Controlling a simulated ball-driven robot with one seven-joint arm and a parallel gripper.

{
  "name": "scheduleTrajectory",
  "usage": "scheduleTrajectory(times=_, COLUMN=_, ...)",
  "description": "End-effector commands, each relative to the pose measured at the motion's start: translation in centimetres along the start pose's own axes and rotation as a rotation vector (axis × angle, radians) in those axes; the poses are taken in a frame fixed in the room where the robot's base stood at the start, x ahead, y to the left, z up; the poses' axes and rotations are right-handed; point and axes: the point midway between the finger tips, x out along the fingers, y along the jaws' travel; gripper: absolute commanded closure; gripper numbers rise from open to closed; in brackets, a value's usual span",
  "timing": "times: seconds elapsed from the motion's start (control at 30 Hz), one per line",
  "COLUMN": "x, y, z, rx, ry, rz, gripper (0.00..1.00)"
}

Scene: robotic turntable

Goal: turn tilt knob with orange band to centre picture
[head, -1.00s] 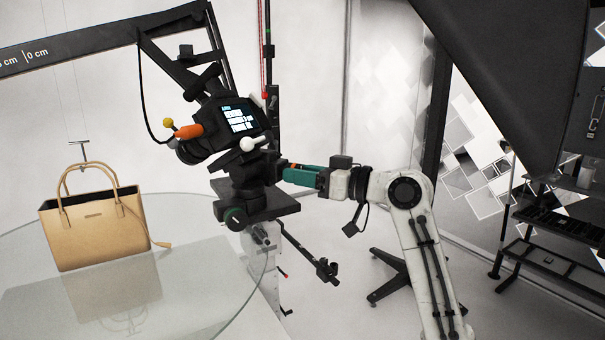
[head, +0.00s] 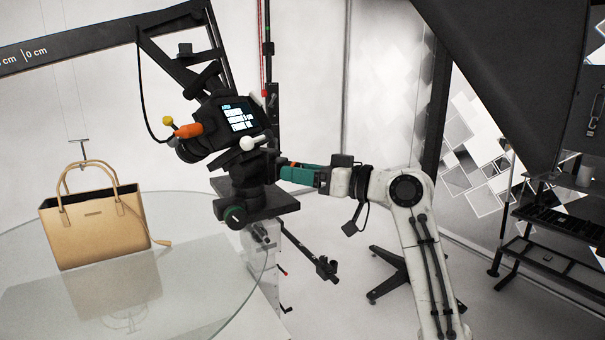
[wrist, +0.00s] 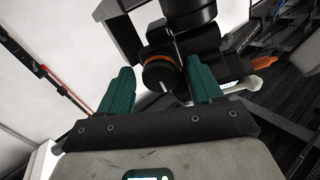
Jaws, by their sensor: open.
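The tilt knob (wrist: 158,73) is a dark round knob with a thin orange-brown band around it, on the side of the camera head. In the wrist view it sits between the green fingers of my gripper (wrist: 160,66). My gripper is open, one finger on each side of the knob; I cannot tell whether either touches it. In the head view my gripper (head: 284,171) reaches the head's right side from the right and hides most of the knob. The camera (head: 222,125) shows a small lit screen (head: 239,117), too small to read.
An orange handle (head: 188,131) and a white-knobbed lever (head: 248,143) stick out near the camera; the handle also shows in the wrist view (wrist: 265,60). A tan handbag (head: 95,229) stands on the glass turntable (head: 205,275). A dark panel (head: 510,70) hangs at upper right.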

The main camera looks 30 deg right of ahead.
Motion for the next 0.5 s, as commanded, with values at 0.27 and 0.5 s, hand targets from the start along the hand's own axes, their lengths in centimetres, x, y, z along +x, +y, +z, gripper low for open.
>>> scheduleTrajectory(times=0.27, x=-4.3, y=0.2, z=0.4, rx=-0.001, ry=0.002, rz=0.004, gripper=0.35)
scheduleTrajectory(times=0.5, x=-8.6, y=0.2, z=0.2, rx=-0.001, ry=0.002, rz=0.004, gripper=0.35)
